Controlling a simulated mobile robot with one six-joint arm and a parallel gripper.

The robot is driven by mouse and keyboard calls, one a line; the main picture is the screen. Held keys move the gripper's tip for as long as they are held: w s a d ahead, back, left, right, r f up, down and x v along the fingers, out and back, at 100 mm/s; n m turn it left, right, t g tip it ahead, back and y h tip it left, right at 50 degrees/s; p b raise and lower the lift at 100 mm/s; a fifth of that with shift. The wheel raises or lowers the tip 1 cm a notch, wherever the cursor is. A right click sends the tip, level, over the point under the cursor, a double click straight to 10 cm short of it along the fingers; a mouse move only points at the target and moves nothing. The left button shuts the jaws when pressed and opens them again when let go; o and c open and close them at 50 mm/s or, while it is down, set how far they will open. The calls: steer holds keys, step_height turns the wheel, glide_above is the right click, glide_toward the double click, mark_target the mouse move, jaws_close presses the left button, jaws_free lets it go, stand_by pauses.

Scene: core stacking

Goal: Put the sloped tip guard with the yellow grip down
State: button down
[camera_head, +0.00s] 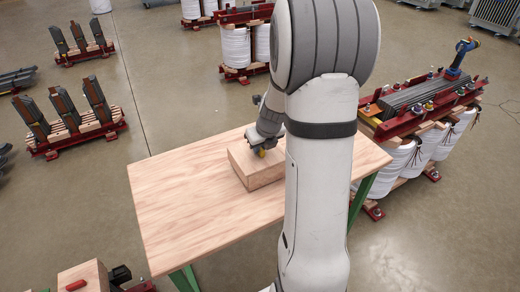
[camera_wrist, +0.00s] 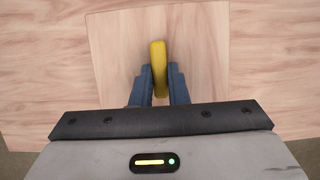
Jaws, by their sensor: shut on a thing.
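The sloped tip guard (camera_head: 262,176) is a pale wooden block with a yellow grip on top. It is at the table's middle, on or just above the top; I cannot tell whether it touches. In the wrist view the guard (camera_wrist: 115,55) shows from above, its yellow grip (camera_wrist: 159,55) between my fingers. My gripper (camera_head: 264,147) is over the block and shut on the yellow grip; its fingers also show in the wrist view (camera_wrist: 159,80). My arm hides part of the table right of the block.
The wooden table (camera_head: 185,205) is clear to the left of the block. Another wooden block with a red grip (camera_head: 75,285) is at the lower left. A coil assembly with a red frame (camera_head: 405,125) stands right of the table. Racks with dark bars (camera_head: 70,120) stand on the left floor.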

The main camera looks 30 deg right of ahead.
steer(key=shift+f, duration=0.35)
steer(key=shift+r, duration=0.1)
steer(key=c, duration=1.4)
jaws_free()
